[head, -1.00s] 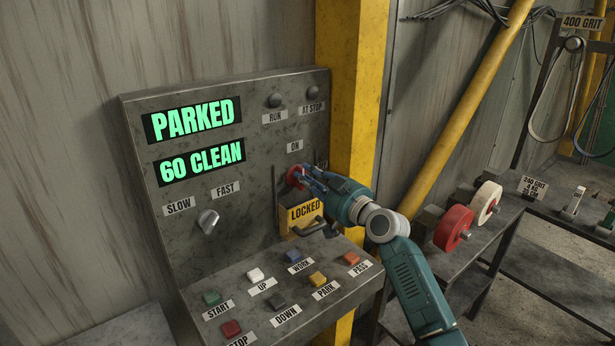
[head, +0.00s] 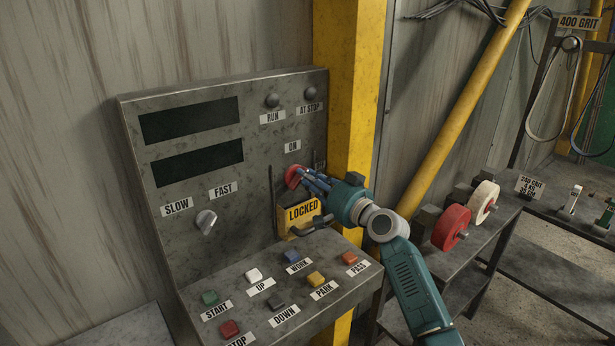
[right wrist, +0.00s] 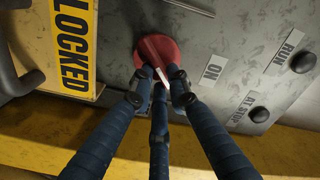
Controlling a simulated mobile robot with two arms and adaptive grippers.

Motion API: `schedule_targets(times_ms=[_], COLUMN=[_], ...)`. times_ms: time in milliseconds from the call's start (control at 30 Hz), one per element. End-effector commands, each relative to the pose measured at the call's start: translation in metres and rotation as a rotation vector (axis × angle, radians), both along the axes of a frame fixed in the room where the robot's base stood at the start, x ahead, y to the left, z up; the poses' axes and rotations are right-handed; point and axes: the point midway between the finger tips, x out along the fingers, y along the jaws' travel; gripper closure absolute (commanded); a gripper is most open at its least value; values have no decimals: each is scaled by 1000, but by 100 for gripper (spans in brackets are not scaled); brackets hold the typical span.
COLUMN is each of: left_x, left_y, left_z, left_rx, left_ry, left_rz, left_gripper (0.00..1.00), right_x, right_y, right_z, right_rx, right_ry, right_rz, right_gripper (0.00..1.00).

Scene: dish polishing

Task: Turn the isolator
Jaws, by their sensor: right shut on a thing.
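The isolator is a red round knob (head: 292,178) on the upright face of the grey control panel (head: 200,110), below the ON label. It also shows in the right wrist view as a red knob with a pale pointer line (right wrist: 158,52). My right gripper (head: 305,180) has its blue fingers shut on the knob; in the right wrist view the fingertips (right wrist: 160,85) meet at its handle. A yellow LOCKED box (head: 302,212) with a dark bar hangs just below the knob. Both displays (head: 192,120) are dark. My left gripper is not in view.
The sloped lower panel holds several coloured buttons, including START (head: 210,298) and PASS (head: 350,257). A SLOW/FAST dial (head: 206,222) is to the left. A yellow post (head: 352,80) stands right behind the panel. Red and cream wheels (head: 452,228) sit on a bench at right.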

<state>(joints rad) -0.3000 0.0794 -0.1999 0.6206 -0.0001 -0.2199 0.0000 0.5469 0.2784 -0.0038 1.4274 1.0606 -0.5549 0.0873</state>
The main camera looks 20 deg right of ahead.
Motion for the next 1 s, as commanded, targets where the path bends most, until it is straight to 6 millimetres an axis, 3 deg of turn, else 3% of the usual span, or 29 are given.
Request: schedule_targets(times_ms=[500,1000], left_x=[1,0], left_y=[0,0], left_z=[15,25], left_rx=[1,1], left_ry=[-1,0], left_rz=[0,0], left_gripper=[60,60], right_x=[1,1], right_y=[-3,-3], right_z=[-7,-13], right_rx=[452,703], right_ry=[164,256], right_rz=[-2,-3], right_gripper=[100,100])
